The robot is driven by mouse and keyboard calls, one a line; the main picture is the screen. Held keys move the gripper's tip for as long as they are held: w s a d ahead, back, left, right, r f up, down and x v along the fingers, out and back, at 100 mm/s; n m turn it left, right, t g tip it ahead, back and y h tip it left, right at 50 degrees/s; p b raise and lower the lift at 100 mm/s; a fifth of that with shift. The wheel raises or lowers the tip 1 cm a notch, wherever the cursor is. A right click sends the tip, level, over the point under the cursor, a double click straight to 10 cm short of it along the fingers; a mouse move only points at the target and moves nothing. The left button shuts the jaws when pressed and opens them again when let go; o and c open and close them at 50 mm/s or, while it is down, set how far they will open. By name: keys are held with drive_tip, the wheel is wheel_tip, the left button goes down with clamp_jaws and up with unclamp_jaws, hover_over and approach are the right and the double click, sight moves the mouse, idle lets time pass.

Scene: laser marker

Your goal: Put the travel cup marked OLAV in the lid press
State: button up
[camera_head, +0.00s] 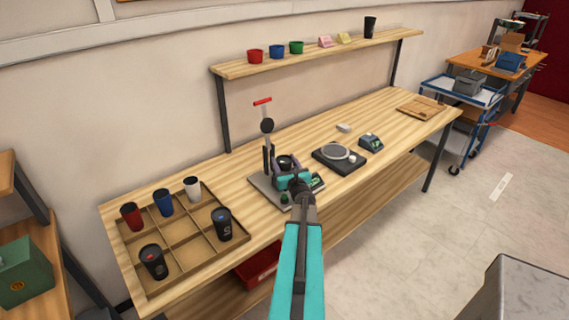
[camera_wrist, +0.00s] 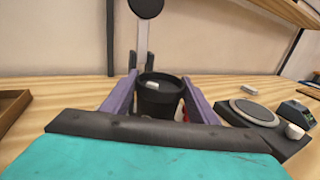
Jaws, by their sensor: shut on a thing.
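A dark travel cup (camera_wrist: 158,100) stands upright between the two purple fingers of my gripper (camera_wrist: 160,95) in the wrist view; the gripper is shut on it. No name is readable on it. In the head view the same cup (camera_head: 285,161) and my gripper (camera_head: 288,168) are at the lid press (camera_head: 267,150), in front of its column and under its raised red handle. The press column (camera_wrist: 139,42) rises behind the cup in the wrist view. My arm and gripper hide the cup's bottom, so I cannot tell whether it rests on the press.
A divided wooden tray (camera_head: 190,262) at the left holds several cups. A black turntable-like device (camera_head: 339,160) and a small grey-green device (camera_head: 371,143) stand right of the press. A wall shelf (camera_head: 320,53) holds colored cups and a black tumbler. Bare table (camera_head: 400,135) lies further right.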

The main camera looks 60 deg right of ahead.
drive_tip(key=shift+f, duration=0.5)
drive_tip(key=shift+f, duration=0.1)
drive_tip(key=o, duration=0.7)
drive_tip(key=b+v, duration=0.2)
drive_tip(key=v, duration=1)
drive_tip(key=shift+b, duration=0.3)
drive_tip(key=shift+r, duration=0.2)
idle(0.6)
